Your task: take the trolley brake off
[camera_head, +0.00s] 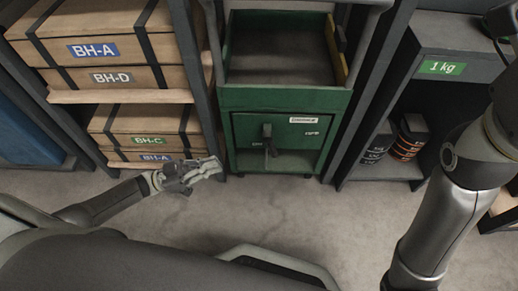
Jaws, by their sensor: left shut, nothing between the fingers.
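The green trolley (285,98) stands in the middle, between two racks. On its front panel is a dark lever (268,138), pointing down and slightly toward me. Small markings sit to the left and right of the lever, and a white label (303,119) is above right; their text is too small to read surely. My left gripper (217,167) is shut and empty. It is in front of the left rack, to the left of the lever and a little lower in the picture, apart from the trolley. My right arm shows at the right, but its gripper is not in view.
The left rack (200,60) holds strapped wooden boxes (120,75). Bare floor (260,210) lies in front of the trolley.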

